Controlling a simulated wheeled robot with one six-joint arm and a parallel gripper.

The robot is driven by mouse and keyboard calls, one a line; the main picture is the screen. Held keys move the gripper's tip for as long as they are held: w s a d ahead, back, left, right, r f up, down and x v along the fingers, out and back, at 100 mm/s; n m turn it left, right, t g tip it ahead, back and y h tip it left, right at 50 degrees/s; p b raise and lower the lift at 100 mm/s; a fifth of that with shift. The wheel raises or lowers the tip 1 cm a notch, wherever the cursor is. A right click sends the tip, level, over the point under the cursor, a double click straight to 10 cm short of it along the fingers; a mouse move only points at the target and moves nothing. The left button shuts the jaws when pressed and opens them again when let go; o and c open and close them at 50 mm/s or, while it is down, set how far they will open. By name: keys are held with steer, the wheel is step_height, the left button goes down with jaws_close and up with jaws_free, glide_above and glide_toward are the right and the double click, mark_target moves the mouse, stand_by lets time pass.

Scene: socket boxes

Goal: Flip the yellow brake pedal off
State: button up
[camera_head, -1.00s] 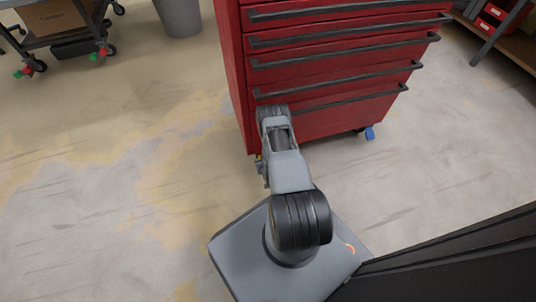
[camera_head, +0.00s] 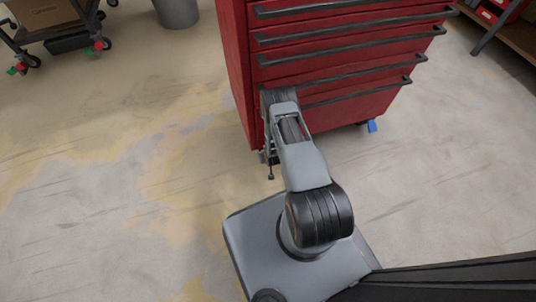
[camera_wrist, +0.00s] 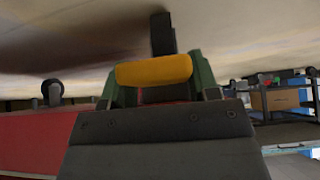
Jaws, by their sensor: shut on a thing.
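The yellow brake pedal (camera_wrist: 153,70) shows in the middle of the wrist view, with a narrow dark wheel-like part (camera_wrist: 162,33) just beyond it. My gripper (camera_wrist: 155,88) is at the pedal, with its dark body across the bottom of the view and green parts on both sides of the pedal. It is shut on the pedal; the exact contact is hard to see. In the head view my gripper (camera_head: 268,163) is low by the near left bottom corner of the red tool cabinet (camera_head: 350,103). The pedal is hidden there.
A blue pedal (camera_head: 372,126) is under the cabinet's right side. A cart with a cardboard box (camera_head: 45,12) and a grey bin (camera_head: 177,12) stand at the back. A shelf (camera_head: 500,25) is at the upper right. The floor to the left is clear.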

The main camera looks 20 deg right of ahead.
steer(key=o, duration=1.3)
steer(key=shift+p+v, duration=3.1)
steer(key=shift+v, duration=3.8)
